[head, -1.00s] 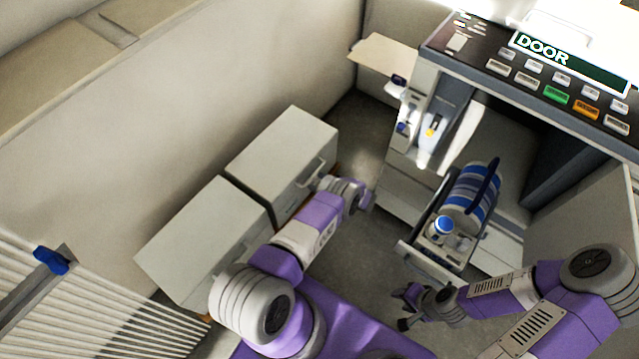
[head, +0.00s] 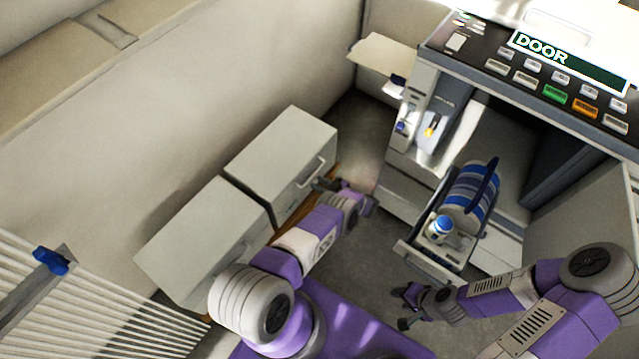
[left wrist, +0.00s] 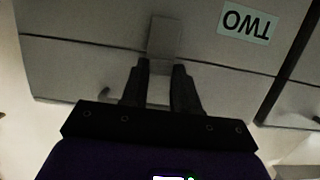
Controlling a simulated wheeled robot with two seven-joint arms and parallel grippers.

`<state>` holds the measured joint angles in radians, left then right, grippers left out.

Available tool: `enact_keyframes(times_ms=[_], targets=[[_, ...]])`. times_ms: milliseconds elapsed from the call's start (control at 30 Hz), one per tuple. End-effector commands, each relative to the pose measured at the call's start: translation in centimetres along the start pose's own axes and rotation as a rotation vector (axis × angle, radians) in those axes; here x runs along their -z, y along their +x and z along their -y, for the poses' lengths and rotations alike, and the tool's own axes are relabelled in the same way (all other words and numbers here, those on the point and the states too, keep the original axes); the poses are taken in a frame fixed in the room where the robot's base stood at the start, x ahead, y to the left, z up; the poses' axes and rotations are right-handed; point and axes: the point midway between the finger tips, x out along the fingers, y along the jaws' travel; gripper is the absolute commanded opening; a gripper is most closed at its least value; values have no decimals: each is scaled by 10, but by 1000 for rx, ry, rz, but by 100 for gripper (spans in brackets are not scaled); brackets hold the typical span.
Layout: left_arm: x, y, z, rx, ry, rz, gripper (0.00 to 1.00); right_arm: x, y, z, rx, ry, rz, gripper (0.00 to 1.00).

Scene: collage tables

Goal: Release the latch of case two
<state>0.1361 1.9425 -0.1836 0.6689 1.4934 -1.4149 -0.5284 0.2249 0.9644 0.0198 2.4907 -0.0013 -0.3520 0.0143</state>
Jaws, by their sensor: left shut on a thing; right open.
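Case two (head: 282,150) is a pale grey box, the farther of two against the wall. My left gripper (left wrist: 161,68) is shut on the lower part of the latch, one dark finger on each side. In the head view my left gripper (head: 322,184) is at the front of case two, below its handle (head: 312,172). My right gripper (head: 405,308) is open and empty, above the floor.
A second pale box (head: 200,240) stands beside case two. To the right, an open drawer (head: 430,262) holds a blue-striped cylinder (head: 468,192) and a blue-capped bottle (head: 440,230), under a machine with a "DOOR" panel (head: 570,62). Dark floor lies between.

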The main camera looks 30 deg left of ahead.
Motion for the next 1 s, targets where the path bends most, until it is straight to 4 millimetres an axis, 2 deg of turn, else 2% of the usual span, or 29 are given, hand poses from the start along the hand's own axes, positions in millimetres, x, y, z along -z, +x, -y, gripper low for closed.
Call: enact_keyframes(times_ms=[333, 367, 500, 533, 833, 1000], targets=[[-1, -1, 0, -2, -1, -6, 0, 0, 0, 0, 0, 0, 0, 43], [-1, -1, 0, -1, -1, -6, 31, 0, 0, 0, 0, 0, 0, 43], [-1, -1, 0, -1, -1, -6, 52, 0, 0, 0, 0, 0, 0, 43], [-1, -1, 0, -1, -1, -6, 55, 0, 0, 0, 0, 0, 0, 43], [-1, -3, 0, 0, -1, -7, 55, 0, 0, 0, 0, 0, 0, 43], [0, -25, -1, -3, -1, -5, 55, 0, -4, 1, 0, 0, 0, 43]])
